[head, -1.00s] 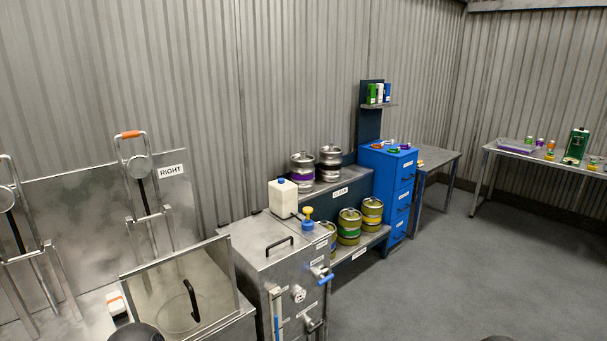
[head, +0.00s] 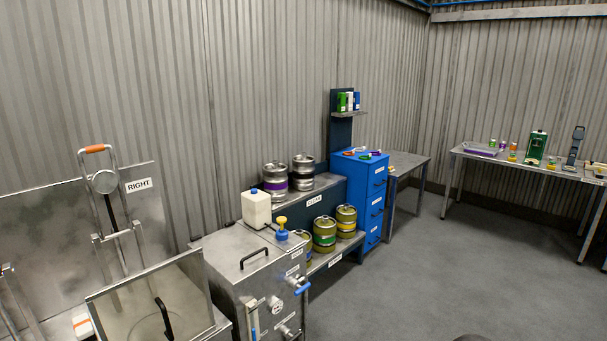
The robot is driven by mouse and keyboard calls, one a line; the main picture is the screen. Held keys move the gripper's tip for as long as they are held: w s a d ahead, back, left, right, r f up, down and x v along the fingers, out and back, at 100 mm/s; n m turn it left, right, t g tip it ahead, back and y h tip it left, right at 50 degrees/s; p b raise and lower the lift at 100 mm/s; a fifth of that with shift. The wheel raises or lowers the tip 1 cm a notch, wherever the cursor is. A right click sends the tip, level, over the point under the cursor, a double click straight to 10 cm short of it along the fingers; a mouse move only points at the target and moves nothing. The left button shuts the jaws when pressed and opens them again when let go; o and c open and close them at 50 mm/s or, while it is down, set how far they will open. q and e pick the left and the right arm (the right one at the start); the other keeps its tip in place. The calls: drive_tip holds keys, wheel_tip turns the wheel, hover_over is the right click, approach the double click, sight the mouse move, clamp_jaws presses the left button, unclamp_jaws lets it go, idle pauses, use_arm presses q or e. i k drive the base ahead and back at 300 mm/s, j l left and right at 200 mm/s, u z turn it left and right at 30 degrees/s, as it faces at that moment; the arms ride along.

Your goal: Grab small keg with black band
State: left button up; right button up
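Two silver kegs stand on the upper shelf (head: 322,184) labelled CLEAN, against the back wall. The right one (head: 303,172) seems to have a dark band, though it is small in view. The left one (head: 275,175) has a purple band. On the lower shelf stand gold-brown kegs: one with a green band (head: 324,235), one with a yellow band (head: 346,221), and one mostly hidden (head: 307,248) behind the steel machine. Neither of my grippers is in view.
A steel machine (head: 235,267) with a white jug (head: 256,209) on top stands left of the shelves. A blue drawer cabinet (head: 360,190) stands right of them. Tables line the right side. The grey floor (head: 400,280) in front is clear.

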sight(304, 168)
drive_tip(key=i+l+z, duration=0.1)
drive_tip(key=i+z, duration=0.35)
drive_tip(key=i, duration=0.35)
drive_tip(key=i+j+z, duration=0.2)
drive_tip(key=i+z, duration=0.25)
drive_tip(key=i, duration=0.3)
drive_tip(key=i+l+z, duration=0.1)
drive_tip(key=i+z, duration=0.25)
drive_tip(key=i, duration=1.6)
drive_tip(key=i+u, duration=0.35)
drive_tip(key=u, duration=0.15)
drive_tip(key=i+u, duration=0.5)
drive_tip(key=i+l+u, duration=0.2)
drive_tip(key=u, duration=0.3)
